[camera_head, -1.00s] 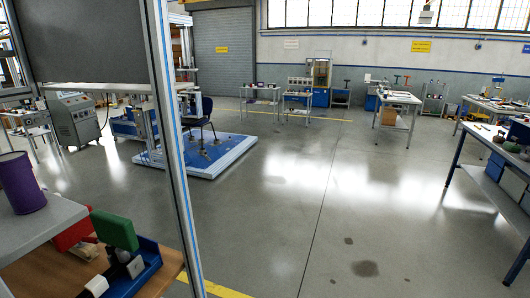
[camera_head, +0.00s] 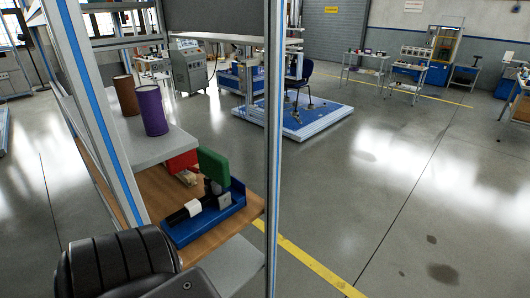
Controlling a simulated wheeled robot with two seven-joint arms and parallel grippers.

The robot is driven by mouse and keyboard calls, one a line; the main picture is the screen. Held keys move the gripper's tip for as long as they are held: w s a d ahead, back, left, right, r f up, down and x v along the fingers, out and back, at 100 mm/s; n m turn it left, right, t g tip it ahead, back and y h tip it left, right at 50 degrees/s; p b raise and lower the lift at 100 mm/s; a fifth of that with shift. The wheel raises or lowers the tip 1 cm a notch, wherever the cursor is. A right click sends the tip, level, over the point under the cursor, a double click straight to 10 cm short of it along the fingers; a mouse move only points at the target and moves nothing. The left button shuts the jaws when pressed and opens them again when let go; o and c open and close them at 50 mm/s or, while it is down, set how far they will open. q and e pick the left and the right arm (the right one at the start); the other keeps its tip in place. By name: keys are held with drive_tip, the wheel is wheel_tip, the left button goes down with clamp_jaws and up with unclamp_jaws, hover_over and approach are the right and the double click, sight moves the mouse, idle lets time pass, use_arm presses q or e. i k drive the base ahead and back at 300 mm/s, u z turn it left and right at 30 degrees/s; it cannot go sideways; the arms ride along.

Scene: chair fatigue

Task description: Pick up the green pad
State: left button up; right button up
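The green pad (camera_head: 214,165) is a dark green block, standing upright and slightly tilted. The tray rests on a wooden shelf (camera_head: 232,230) at the left of the view. A dark rounded part of my own arm shows at the lower left, in front of the shelf and apart from the pad. Neither gripper is in view.
An aluminium post (camera_head: 275,120) stands just right of the tray, and another frame post (camera_head: 88,105) stands at the left. A purple cylinder (camera_head: 151,110) and a brown cylinder (camera_head: 126,96) stand on a grey surface behind. A red box (camera_head: 181,162) sits behind the tray. Open floor lies right.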

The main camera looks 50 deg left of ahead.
sight(214, 167)
drive_tip(key=z, duration=0.3)
drive_tip(key=i, duration=2.05)
drive_tip(key=u, duration=2.9)
